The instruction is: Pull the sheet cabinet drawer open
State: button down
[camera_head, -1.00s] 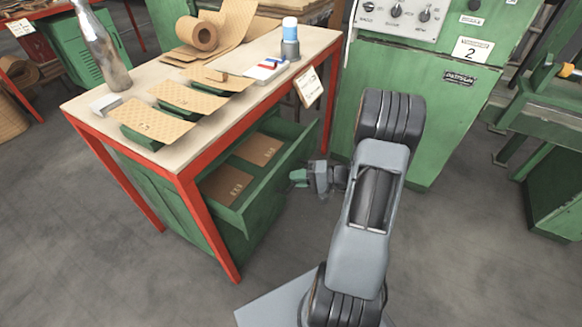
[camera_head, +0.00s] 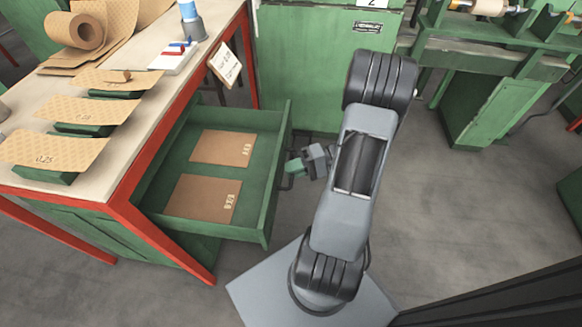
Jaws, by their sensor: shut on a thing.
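The green sheet cabinet drawer (camera_head: 153,203) stands well out from under the red-framed bench. Two brown sheets lie inside it, a farther one (camera_head: 222,148) and a nearer one (camera_head: 204,199). My gripper (camera_head: 290,172) is at the outer face of the drawer front, near its middle, and is shut on the dark drawer handle (camera_head: 285,183). The handle shows only in part, as the gripper covers much of it. My grey arm extends to the right of the drawer.
The bench (camera_head: 141,104) bears patterned sheets on green blocks, a brown roll (camera_head: 88,32) and a blue-and-grey container (camera_head: 190,20). A green machine cabinet (camera_head: 322,70) stands behind the drawer. Grey floor (camera_head: 450,200) is clear to the right.

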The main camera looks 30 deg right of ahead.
jog(key=c, duration=1.2)
grip_release()
jog(key=shift+d, duration=0.15)
jog(key=p+v, duration=0.3)
jog(key=v, duration=1)
jog(key=shift+s+d, duration=0.15)
jog(key=shift+d, duration=0.1)
jog(key=shift+r, duration=0.1)
jog(key=a+r+n+h+p, duration=0.1)
jog(key=a+r+h+p, duration=0.4)
jog(key=r, duration=0.8)
jog(key=w+a+r+n+g+h+p, duration=0.1)
jog(key=a+r+h+p, duration=0.4)
jog(key=a+r+p, duration=0.5)
jog(key=w+a+r+n+h+p, duration=0.1)
jog(key=a+r+n+h+p, duration=0.2)
jog(key=r+p, duration=1)
jog(key=a+r+h, duration=0.2)
jog(key=a+r, duration=0.3)
jog(key=shift+a+r+g, duration=0.2)
jog(key=shift+a+g, duration=0.1)
jog(key=shift+a, duration=0.1)
